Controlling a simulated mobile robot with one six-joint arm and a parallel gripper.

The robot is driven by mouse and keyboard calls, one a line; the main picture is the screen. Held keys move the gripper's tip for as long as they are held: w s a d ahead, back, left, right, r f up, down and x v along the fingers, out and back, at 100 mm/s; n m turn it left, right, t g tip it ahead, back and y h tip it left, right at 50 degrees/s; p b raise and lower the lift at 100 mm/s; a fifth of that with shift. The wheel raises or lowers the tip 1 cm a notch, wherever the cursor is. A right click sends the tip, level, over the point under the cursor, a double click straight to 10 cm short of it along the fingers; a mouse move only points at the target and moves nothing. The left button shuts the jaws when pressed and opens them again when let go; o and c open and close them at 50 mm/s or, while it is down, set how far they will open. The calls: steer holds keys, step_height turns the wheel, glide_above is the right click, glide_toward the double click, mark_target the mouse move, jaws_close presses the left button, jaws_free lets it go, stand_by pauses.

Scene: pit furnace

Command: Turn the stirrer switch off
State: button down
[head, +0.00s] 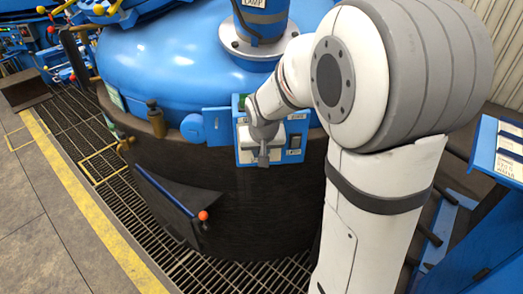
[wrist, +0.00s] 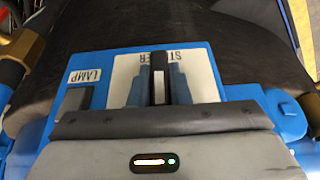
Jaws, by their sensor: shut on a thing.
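In the head view my gripper (head: 263,152) is at the front of the blue control box (head: 242,102) on the furnace side and hides most of the switch. I cannot tell the switch's on or off position.
A dark lamp switch (wrist: 75,99) with a LAMP label (wrist: 85,76) sits beside the stirrer switch. The box is on the dark round furnace wall (head: 270,205) under a blue lid (head: 175,55). A lever with an orange knob (head: 203,215) sticks out below, over floor grating.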

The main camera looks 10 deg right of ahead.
steer(key=shift+f+h+b, duration=0.15)
steer(key=shift+h+b, duration=0.25)
steer(key=shift+b, duration=0.2)
steer(key=shift+a+b, duration=0.1)
steer(key=shift+b, duration=0.25)
steer(key=h+b, duration=0.2)
steer(key=b, duration=0.1)
steer(key=h+b, duration=0.1)
steer(key=b, duration=0.1)
steer(key=shift+w+a+f+n, duration=0.15)
steer(key=shift+f+n, duration=0.1)
steer(key=shift+n, duration=0.15)
steer(key=n+h+b, duration=0.1)
steer(key=h+b, duration=0.3)
steer(key=shift+r+g, duration=0.2)
steer(key=shift+g, duration=0.1)
steer(key=shift+r+h, duration=0.1)
steer(key=shift+h, duration=0.3)
steer(key=c, duration=1.4)
jaws_free()
steer(key=shift+o, duration=0.2)
steer(key=shift+a, duration=0.1)
